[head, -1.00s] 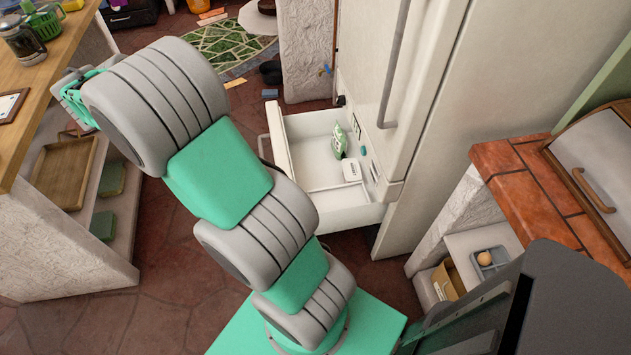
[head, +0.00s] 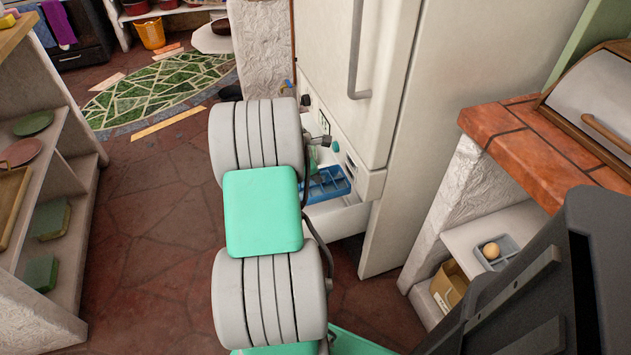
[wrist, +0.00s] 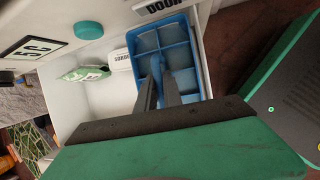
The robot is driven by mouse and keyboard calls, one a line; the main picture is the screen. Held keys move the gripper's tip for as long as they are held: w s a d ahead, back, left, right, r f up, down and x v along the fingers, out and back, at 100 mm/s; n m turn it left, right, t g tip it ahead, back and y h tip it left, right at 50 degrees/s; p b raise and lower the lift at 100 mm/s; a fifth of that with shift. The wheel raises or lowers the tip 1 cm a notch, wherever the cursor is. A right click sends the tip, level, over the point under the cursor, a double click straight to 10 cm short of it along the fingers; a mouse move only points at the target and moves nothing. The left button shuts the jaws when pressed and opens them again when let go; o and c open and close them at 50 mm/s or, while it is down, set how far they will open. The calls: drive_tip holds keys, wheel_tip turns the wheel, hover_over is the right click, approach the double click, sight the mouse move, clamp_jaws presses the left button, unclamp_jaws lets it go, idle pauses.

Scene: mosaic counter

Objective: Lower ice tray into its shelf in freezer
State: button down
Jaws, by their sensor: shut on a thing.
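The blue ice tray (wrist: 181,32) has several square compartments. In the wrist view my gripper (wrist: 158,72) is shut on it, with both dark fingers at a blue divider near its middle. The tray also shows in the head view (head: 328,184), at the open white freezer drawer (head: 345,218). In the wrist view it lies along the right side of the drawer (wrist: 103,97). I cannot tell whether it touches the drawer floor. My arm hides much of the drawer and most of my gripper in the head view.
A green-and-white packet (wrist: 84,73) and a small white box (wrist: 121,62) sit in the drawer beside the tray. The freezer door (head: 400,80) above is shut. A brick counter (head: 530,145) stands at right, shelves (head: 60,200) at left. Floor between is clear.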

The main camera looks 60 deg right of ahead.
sight(314, 190)
drive_tip(key=shift+f+b, duration=3.9)
drive_tip(key=shift+f, duration=0.8)
drive_tip(key=c, duration=1.4)
unclamp_jaws()
